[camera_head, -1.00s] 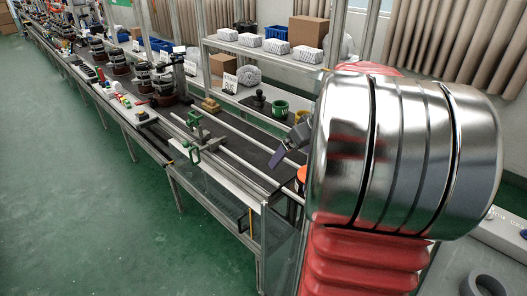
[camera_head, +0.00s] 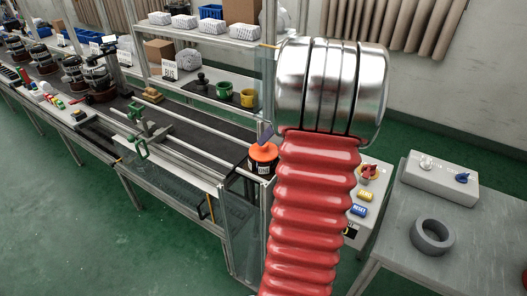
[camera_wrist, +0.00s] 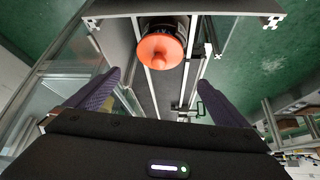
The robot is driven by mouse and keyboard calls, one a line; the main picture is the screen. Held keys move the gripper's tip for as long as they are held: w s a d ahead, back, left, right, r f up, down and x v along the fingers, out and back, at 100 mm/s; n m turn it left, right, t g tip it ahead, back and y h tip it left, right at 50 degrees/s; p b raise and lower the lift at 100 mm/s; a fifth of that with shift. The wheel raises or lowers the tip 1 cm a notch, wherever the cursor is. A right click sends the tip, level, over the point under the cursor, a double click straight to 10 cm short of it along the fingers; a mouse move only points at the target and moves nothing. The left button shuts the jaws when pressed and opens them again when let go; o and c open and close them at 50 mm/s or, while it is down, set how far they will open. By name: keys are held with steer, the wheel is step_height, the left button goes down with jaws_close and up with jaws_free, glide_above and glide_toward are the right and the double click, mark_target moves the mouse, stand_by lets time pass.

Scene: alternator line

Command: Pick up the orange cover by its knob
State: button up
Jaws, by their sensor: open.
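The orange cover (camera_head: 264,152) sits on top of a dark cylindrical body at the near end of the line, partly hidden behind my red arm in the head view. In the wrist view the orange cover (camera_wrist: 160,53) is ahead of my gripper, near the top middle, with its round knob facing the camera. My gripper (camera_wrist: 158,92) has its two purple fingers spread wide, one on each side, with nothing between them. The cover lies beyond the fingertips and apart from them. In the head view only a small part of my gripper shows beside the arm.
A grey table (camera_head: 452,195) at the right bears a grey ring (camera_head: 432,236) and a switch box (camera_head: 438,181). A control panel with coloured buttons stands behind my arm. Green (camera_head: 225,90) and yellow (camera_head: 248,97) cups stand on the shelf. A clear panel (camera_head: 243,225) stands below the cover.

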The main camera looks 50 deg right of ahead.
glide_above(269, 154)
step_height(269, 154, down, 6)
steer(key=shift+r, duration=0.1)
steer(key=shift+x, duration=2.65)
steer(key=shift+d, duration=0.15)
steer(key=shift+c, duration=0.5)
steer(key=c, duration=0.8)
steer(key=shift+r, duration=0.1)
steer(key=shift+c, duration=0.2)
